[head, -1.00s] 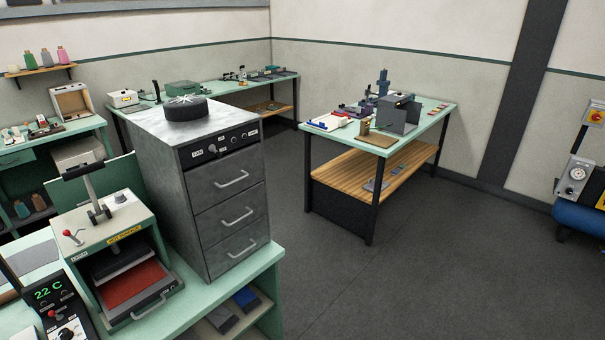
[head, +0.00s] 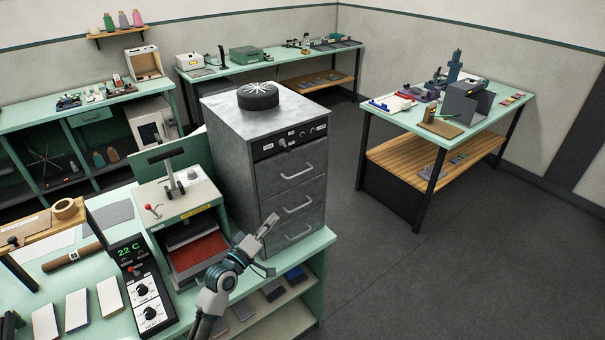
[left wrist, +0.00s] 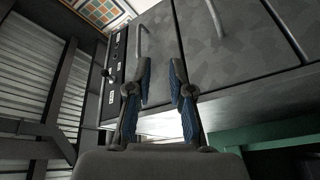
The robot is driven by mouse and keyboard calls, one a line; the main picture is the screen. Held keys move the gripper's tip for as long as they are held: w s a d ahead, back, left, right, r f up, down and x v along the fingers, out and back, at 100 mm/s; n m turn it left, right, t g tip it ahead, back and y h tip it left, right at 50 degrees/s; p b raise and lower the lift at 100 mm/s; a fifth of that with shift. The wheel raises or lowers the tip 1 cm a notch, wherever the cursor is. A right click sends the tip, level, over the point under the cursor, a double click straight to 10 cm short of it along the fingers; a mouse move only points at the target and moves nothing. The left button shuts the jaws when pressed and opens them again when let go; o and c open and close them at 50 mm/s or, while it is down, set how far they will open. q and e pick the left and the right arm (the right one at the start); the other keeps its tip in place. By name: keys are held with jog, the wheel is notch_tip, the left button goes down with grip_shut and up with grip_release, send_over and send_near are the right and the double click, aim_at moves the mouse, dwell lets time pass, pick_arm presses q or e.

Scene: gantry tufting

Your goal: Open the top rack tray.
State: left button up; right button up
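The grey metal rack (head: 228,150) stands on a green bench with three closed trays below its knob panel. The top rack tray (head: 275,178) is shut flush and has a bar handle (head: 297,172). My left gripper (head: 270,222) is in front of the rack's lower left part, lower than the top handle. In the left wrist view its blue-padded fingers (left wrist: 160,88) are apart with nothing between them. That view is turned sideways; the top tray's handle (left wrist: 142,42) lies beyond the fingers, with another handle (left wrist: 213,18) to its right. My right gripper is not in view.
A press with a red plate (head: 199,256) and lever stands left of the rack. A black controller (head: 142,285) reading 22 C is nearer. A round black fan unit (head: 258,96) sits on the rack. The floor right of the rack is clear.

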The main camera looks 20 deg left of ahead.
pick_arm(q)
notch_tip(320, 180, up, 4)
jog(key=p, duration=0.1)
send_near(300, 173)
jog(key=shift+t+h, duration=0.3)
jog(key=x, duration=0.3)
jog(key=f+x, duration=0.1)
jog(key=x, duration=0.6)
jog(key=shift+w+f, duration=0.25)
jog(key=shift+a, duration=0.25)
grip_shut()
jog(key=shift+d, duration=0.25)
